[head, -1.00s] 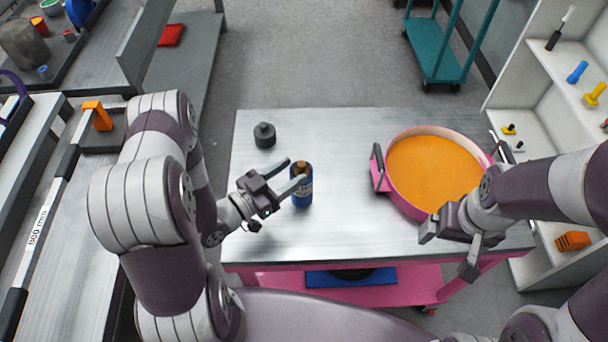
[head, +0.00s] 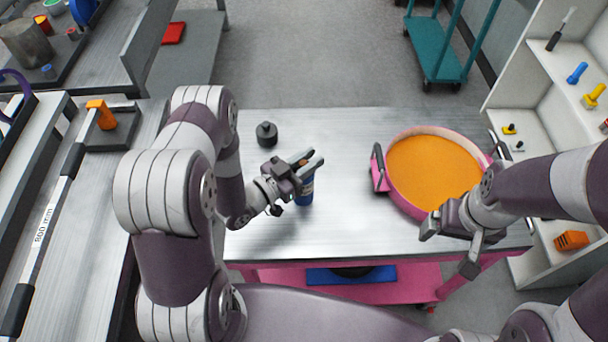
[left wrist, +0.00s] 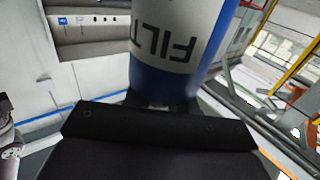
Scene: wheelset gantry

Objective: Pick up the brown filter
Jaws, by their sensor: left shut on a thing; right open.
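The filter (head: 306,194) is an upright blue can with a pale label; its upper part is hidden behind my fingers in the head view. Its brown top showed only in the earlier head frame. In the left wrist view the filter (left wrist: 182,40) fills the top middle, with the letters "FILT" on a white band. My left gripper (head: 309,161) is shut on the filter near its top. I cannot tell whether the can still touches the table. My right gripper (head: 450,247) is open and empty over the table's front right, by the pink pan.
The metal-topped table (head: 340,135) is mostly bare. A dark grey capped object (head: 266,134) stands behind and left of the filter. A round pink pan with orange contents (head: 435,172) is on the right. White shelves (head: 540,115) stand further right.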

